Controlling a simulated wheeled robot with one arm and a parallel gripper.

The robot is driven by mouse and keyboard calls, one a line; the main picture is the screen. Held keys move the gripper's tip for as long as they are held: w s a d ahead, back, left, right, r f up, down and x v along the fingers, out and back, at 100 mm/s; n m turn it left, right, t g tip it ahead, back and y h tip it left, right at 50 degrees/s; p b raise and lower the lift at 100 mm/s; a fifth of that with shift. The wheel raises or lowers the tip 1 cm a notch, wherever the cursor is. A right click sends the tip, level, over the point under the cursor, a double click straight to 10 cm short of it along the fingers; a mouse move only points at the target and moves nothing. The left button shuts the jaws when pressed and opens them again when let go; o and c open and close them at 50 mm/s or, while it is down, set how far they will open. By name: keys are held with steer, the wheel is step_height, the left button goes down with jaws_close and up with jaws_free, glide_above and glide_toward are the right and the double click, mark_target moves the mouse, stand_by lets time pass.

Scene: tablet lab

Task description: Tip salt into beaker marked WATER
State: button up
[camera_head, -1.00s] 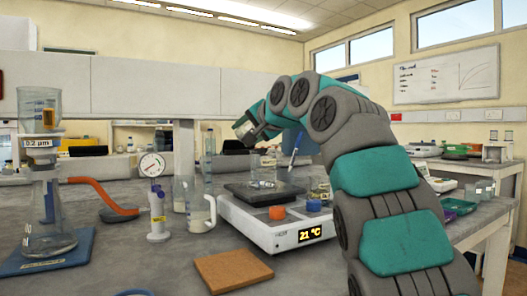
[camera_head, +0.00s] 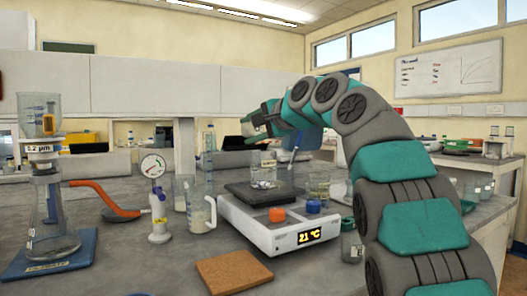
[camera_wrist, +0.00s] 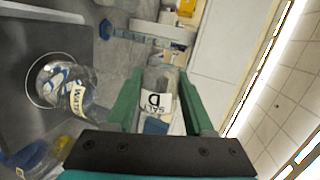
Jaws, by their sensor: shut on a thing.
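My gripper (camera_wrist: 160,88) is shut on a clear container with a white label reading SALT (camera_wrist: 156,103), held between its green fingers in the wrist view. In the head view my gripper (camera_head: 262,121) is above the hotplate, and the container is hard to make out there. The beaker marked WATER (camera_wrist: 78,98) is to the left of the gripper in the wrist view. In the head view a clear beaker (camera_head: 263,166) stands on the hotplate's dark top (camera_head: 244,196), below the gripper. I cannot tell how far the salt container is tilted.
The white hotplate (camera_head: 285,240) reads 21 °C and has orange and blue knobs. Left of it stand a beaker of whitish liquid (camera_head: 201,212), a gauge (camera_head: 154,168) and a filter flask (camera_head: 48,215). A cork mat (camera_head: 233,272) lies in front. A small bottle (camera_head: 351,243) stands beside my arm.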

steer(key=shift+w+f, duration=0.1)
steer(key=shift+f, duration=0.15)
steer(key=shift+d+m, duration=0.15)
steer(key=shift+m, duration=0.25)
steer(key=shift+w+d+r+m+g+y, duration=0.2)
steer(key=shift+m+y, duration=0.25)
steer(key=shift+m, duration=0.45)
steer(key=shift+w+d+r+m+g+y, duration=0.2)
steer(key=shift+m+y, duration=0.25)
steer(key=shift+m, duration=0.45)
stand_by(1.2)
